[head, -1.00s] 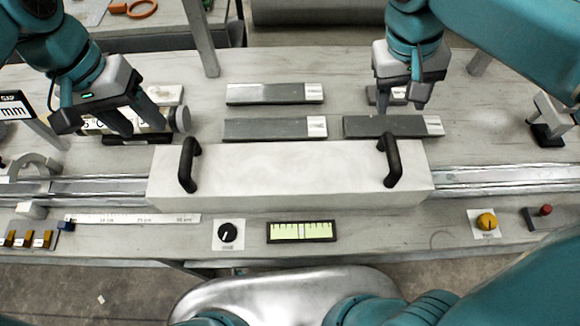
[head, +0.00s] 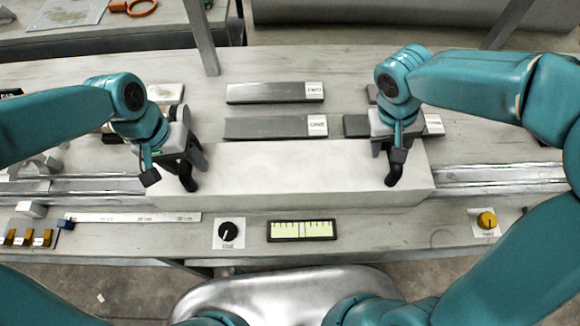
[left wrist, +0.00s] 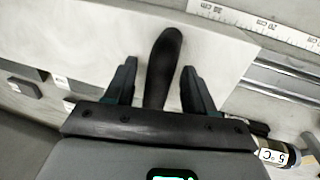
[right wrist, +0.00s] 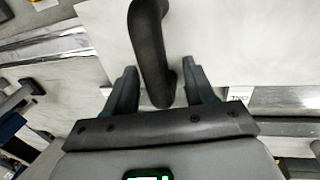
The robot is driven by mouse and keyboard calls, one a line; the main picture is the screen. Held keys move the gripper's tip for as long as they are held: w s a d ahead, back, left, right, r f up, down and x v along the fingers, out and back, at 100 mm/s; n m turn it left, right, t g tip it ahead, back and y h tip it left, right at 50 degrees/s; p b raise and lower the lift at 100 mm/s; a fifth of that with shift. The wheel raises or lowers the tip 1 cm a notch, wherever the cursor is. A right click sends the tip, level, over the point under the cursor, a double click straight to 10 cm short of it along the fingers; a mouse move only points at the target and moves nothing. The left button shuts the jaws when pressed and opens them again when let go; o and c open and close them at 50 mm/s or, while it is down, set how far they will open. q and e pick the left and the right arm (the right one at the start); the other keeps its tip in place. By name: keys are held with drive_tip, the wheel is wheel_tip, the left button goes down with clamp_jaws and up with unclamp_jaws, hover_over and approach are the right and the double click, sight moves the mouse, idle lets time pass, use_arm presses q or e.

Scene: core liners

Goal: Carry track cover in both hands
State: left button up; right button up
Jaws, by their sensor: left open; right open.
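The track cover (head: 290,175) is a long pale grey box lying across the metal track, with a black handle at each end. My left gripper (head: 184,172) is at the cover's left handle. In the left wrist view the open fingers (left wrist: 157,92) stand on either side of the left handle (left wrist: 163,62), with gaps showing. My right gripper (head: 392,165) is at the right handle. In the right wrist view the open fingers (right wrist: 163,88) straddle the right handle (right wrist: 148,45), which sits between them. The grippers hide much of both handles in the head view.
Dark labelled core liners (head: 275,93) lie behind the cover. The metal track (head: 500,180) runs out at both sides. In front are a ruler strip (head: 130,217), a black knob (head: 228,232), a green-yellow gauge (head: 302,230) and a yellow button (head: 487,220).

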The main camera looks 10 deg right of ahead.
use_arm(q)
drive_tip(key=shift+f, duration=0.1)
use_arm(e)
drive_tip(key=shift+f, duration=0.1)
use_arm(q)
drive_tip(key=shift+s+d, duration=0.15)
drive_tip(key=shift+d, duration=0.05)
use_arm(e)
drive_tip(key=shift+s+d, duration=0.15)
use_arm(q)
drive_tip(key=shift+a, duration=0.1)
clamp_jaws()
use_arm(e)
clamp_jaws()
idle(0.6)
